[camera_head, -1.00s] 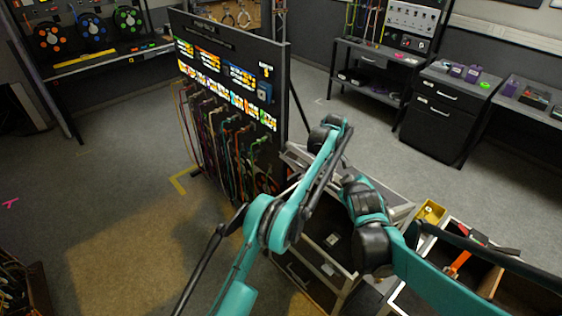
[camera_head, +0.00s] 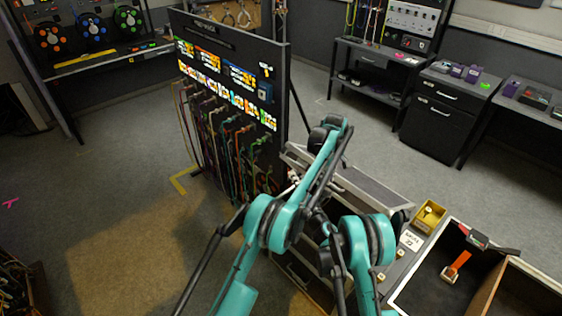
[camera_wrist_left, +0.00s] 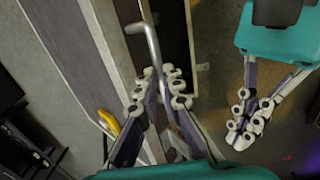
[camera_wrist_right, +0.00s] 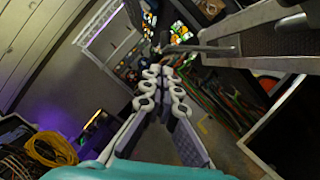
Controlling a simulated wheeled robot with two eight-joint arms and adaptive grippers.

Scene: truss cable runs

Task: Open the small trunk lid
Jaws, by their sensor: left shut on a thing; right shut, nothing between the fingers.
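The trunk has metal-edged panels, and its grey top (camera_head: 375,187) shows behind my arms in the head view. My arms hide much of its front, so I cannot tell how far the lid stands open. In the left wrist view my left gripper (camera_wrist_left: 160,78) is shut on a bent metal handle (camera_wrist_left: 151,38), beside a long panel (camera_wrist_left: 80,42) and a dark recess. My right gripper (camera_wrist_left: 240,125) is shut and empty, apart from the handle to its left in that view. It also shows in the right wrist view (camera_wrist_right: 160,78).
A tray (camera_head: 476,232) with an orange-handled tool (camera_head: 459,262) stands at the right, beside a yellow box (camera_head: 430,213). A dark board (camera_head: 284,95) hung with cables stands close behind the trunk.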

